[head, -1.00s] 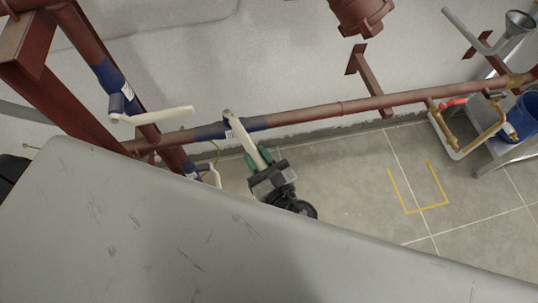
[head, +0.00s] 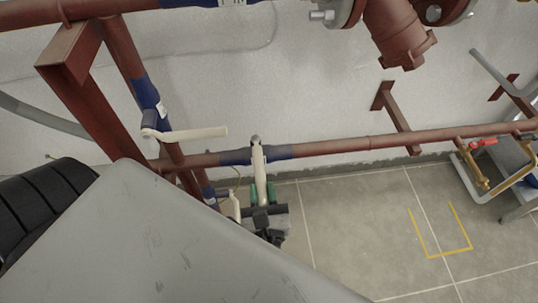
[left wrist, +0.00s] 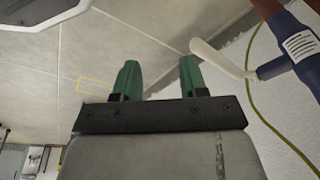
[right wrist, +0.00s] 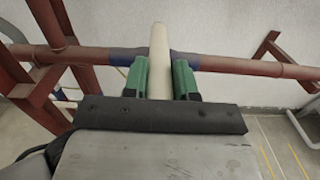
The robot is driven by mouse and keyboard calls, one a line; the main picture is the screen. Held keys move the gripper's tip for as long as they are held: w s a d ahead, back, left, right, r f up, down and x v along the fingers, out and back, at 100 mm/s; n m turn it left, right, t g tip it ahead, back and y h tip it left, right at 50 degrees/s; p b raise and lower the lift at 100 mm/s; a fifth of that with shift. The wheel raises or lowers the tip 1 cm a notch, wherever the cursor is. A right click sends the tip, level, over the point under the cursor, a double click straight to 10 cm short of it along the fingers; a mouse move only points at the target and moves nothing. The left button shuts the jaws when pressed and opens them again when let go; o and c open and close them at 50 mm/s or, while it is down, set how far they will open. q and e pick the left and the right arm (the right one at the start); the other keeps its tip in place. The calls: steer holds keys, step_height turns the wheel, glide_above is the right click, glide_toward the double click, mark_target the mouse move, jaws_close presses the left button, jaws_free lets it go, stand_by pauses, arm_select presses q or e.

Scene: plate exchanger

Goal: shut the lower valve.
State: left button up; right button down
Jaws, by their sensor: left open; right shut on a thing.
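A valve with a blue body (head: 235,157) and a cream lever (head: 258,165) sits on the low horizontal red pipe. The lever points down in the head view, roughly square across the pipe. My right gripper (head: 263,194) is shut on this lever. In the right wrist view the lever (right wrist: 159,55) stands between the green fingers. Another blue valve with a cream lever (head: 195,133) is on the upright pipe, and a cream lever (head: 235,205) shows lower down, partly hidden. My left gripper (left wrist: 159,70) is open and empty, with a cream lever (left wrist: 220,57) to its right.
My grey body covers the lower left of the head view. A red steel frame (head: 88,90) stands at the left. A wall bracket (head: 397,115) and a brass fitting with a red handle (head: 483,142) are to the right. The tiled floor (head: 350,215) is open.

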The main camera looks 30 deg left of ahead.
steer(key=shift+s+f, duration=0.1)
steer(key=c, duration=0.9)
jaws_free()
steer(key=shift+a, duration=0.1)
arm_select(q)
steer(key=shift+w+r+b, duration=0.15)
steer(key=shift+r+b, duration=0.05)
steer(key=shift+r, duration=0.4)
steer(key=shift+w+r+b, duration=0.15)
steer(key=shift+r, duration=0.45)
arm_select(e)
steer(key=v, duration=1)
steer(key=shift+s+d, duration=0.3)
arm_select(q)
steer(key=shift+s+f, duration=0.1)
